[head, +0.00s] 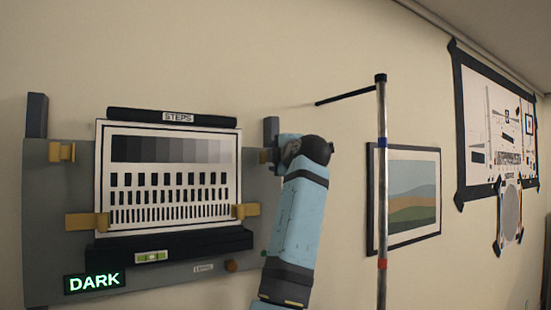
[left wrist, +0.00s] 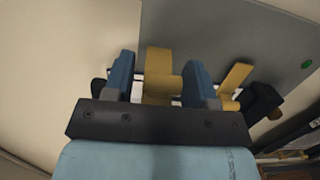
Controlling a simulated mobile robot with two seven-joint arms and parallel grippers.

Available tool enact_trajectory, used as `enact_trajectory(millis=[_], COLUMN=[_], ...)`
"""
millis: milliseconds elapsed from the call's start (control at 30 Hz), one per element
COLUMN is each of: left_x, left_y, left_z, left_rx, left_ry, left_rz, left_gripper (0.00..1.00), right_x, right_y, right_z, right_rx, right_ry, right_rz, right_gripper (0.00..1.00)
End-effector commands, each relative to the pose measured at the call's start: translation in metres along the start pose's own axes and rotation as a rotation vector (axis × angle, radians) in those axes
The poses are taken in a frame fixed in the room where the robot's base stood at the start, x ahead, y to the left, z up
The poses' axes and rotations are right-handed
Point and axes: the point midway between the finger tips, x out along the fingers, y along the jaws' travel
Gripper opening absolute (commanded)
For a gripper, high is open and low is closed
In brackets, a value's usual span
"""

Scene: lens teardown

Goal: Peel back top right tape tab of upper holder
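A grey wall panel (head: 60,209) carries a chart marked STEPS (head: 170,175) with yellow tabs around it. The top left tab (head: 62,152) and lower right tab (head: 245,211) show clearly. The top right tab (head: 265,156) is mostly hidden behind my left gripper (head: 274,153) at the panel's right edge. In the left wrist view, my left gripper (left wrist: 158,66) has its two blue fingers apart, with a yellow tab (left wrist: 160,66) between them. Whether a finger touches it, I cannot tell. Another yellow tab (left wrist: 236,78) lies right of the fingers. My right gripper is out of view.
A black ledge (head: 170,245) with a level (head: 151,257) runs under the chart, above a lit DARK sign (head: 95,282). A pole (head: 382,200) with a side rod stands right of my arm. A landscape picture (head: 410,200) and a black-framed chart (head: 495,130) hang beyond.

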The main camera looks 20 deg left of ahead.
Motion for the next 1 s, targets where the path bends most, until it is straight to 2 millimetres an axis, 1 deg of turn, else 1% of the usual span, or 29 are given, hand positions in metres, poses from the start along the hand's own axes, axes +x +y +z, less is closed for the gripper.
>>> enact_trajectory(millis=[333,467,567,800,900,1000], left_x=[-0.001,-0.012,-0.030,-0.086,-0.106,-0.122], left_y=[-0.002,-0.004,-0.005,-0.005,-0.004,-0.003], left_z=[-0.001,0.001,0.001,0.002,0.002,0.003], left_rx=[0.001,0.000,-0.001,-0.001,0.000,0.001], left_ry=[0.003,0.002,0.000,-0.002,-0.002,0.000], left_rz=[-0.003,-0.004,-0.003,-0.003,-0.003,-0.003], left_gripper=[0.62,0.62,0.62,0.62,0.62,0.62], right_x=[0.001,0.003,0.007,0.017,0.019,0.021], right_y=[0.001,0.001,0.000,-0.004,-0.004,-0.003], right_z=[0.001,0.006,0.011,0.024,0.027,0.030], right_rx=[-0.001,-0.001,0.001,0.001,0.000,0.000], right_ry=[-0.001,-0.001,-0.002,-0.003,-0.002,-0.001], right_rz=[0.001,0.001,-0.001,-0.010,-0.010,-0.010], right_gripper=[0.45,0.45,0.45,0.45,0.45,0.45])
